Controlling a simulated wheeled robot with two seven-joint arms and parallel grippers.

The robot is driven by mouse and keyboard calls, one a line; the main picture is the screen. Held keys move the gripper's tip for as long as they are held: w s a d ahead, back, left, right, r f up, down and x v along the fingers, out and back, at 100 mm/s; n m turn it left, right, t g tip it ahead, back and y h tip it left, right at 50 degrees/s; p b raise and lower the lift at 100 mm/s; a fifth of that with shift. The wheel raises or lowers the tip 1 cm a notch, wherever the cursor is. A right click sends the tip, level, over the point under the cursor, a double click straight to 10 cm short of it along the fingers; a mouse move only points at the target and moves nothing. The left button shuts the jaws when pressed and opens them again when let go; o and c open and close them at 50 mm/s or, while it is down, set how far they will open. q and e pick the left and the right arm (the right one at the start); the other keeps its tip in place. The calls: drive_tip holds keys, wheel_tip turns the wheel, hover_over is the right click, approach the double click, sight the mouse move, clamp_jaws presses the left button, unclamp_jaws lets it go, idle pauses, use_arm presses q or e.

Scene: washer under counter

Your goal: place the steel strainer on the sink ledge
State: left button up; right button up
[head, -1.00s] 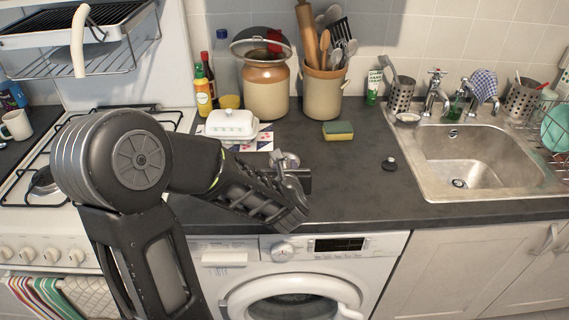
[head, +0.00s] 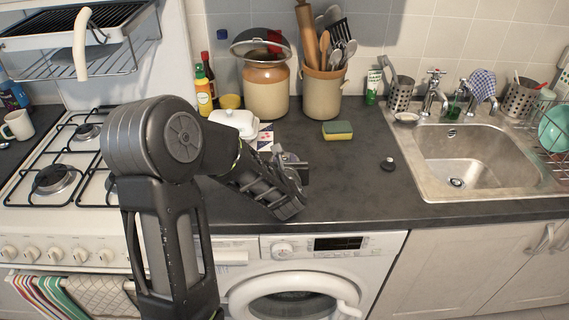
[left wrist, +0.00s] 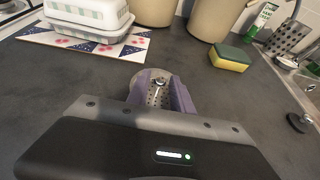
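The steel strainer (left wrist: 157,88) is a small perforated metal cup with a small knob, seen in the left wrist view between the purple-grey fingers of my left gripper (left wrist: 160,97). Both fingers appear to touch its sides. In the head view my left gripper (head: 294,172) is low over the counter near its front edge, and the strainer is mostly hidden there. Whether the strainer touches the counter is unclear. The sink ledge (head: 407,143) is the steel rim around the basin (head: 470,155), at the right. My right gripper is not in view.
A black plug (head: 388,164) lies on the counter between gripper and sink. A sponge (head: 337,130) lies behind it. A butter dish (head: 234,123), a jar (head: 266,90) and a utensil crock (head: 323,95) stand at the back. A small dish (head: 406,119) is on the ledge's back left corner.

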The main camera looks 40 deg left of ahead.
use_arm(q)
drive_tip(key=shift+c, duration=0.5)
clamp_jaws()
drive_tip(key=shift+r, duration=0.1)
wheel_tip(320, 180, up, 10)
idle(0.6)
idle(0.5)
